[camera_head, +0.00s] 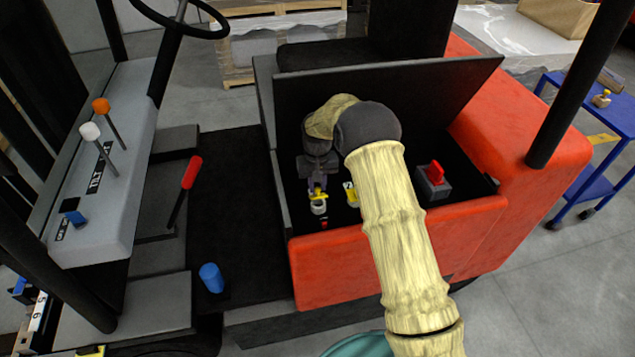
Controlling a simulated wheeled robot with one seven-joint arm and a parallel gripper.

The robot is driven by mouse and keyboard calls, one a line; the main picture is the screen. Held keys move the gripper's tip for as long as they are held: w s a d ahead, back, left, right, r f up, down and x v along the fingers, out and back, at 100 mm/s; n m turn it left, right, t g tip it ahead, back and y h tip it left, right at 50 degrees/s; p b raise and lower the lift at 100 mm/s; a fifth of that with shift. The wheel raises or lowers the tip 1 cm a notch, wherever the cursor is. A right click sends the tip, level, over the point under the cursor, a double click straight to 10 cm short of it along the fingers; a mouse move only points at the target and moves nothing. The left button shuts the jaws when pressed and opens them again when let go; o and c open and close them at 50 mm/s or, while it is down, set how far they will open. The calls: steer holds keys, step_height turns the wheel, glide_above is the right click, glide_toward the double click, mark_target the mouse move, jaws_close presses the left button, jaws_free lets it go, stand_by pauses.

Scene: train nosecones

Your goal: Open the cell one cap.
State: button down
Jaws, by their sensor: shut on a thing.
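The cell one cap (318,195) is a small yellow piece on top of a round whitish neck (319,208), inside the open compartment of the red vehicle. My gripper (318,187) comes down from above and is shut on this yellow cap. The fingers hide part of the cap, and I cannot tell whether it is seated or lifted. A second yellow cap (352,195), with a number 2 label beside it, is just to the right, partly hidden by my arm.
A raised black lid (430,85) stands behind the compartment. A red switch on a grey block (434,180) is at its right. The red front wall (330,270) borders it. A red-handled lever (192,172) and a steering wheel (180,18) are at the left.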

steer(key=c, duration=1.3)
jaws_free()
steer(key=shift+b, duration=0.3)
